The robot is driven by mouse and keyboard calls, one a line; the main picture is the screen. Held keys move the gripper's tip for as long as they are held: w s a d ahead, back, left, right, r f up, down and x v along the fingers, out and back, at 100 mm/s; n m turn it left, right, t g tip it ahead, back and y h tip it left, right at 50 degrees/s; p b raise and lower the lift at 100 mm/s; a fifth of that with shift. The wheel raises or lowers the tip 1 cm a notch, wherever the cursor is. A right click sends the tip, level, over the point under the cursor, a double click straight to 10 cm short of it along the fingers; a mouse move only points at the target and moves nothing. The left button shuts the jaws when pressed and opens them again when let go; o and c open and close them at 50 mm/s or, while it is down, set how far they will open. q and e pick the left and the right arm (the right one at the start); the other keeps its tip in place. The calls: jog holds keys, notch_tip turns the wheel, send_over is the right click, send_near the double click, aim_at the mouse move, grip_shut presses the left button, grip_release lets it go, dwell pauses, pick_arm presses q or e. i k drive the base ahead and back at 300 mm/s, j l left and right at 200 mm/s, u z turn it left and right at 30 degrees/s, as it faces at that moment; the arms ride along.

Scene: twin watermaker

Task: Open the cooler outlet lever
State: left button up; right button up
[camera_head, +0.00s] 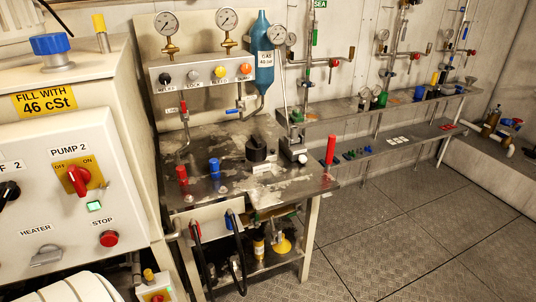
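No lever in view carries a label that I can read as cooler outlet, so I cannot tell which one it is. On the workbench (225,140), a thick red handle (331,150) stands upright at the right corner. A red-topped fitting (182,175) and a blue-topped fitting (213,168) stand at its front left. Behind them, a small red lever (183,106) and a blue lever (236,110) sit on pipes below the gauge panel (205,70).
A white cabinet (125,215) with a red PUMP 2 switch (77,180) fills the left side. A blue cylinder (264,60) hangs behind the bench. Wall shelves (400,140) with valves run to the right. The plate floor (400,225) at the right is clear.

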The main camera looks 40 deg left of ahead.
aim_at(300, 210)
jog(key=u, duration=1.3)
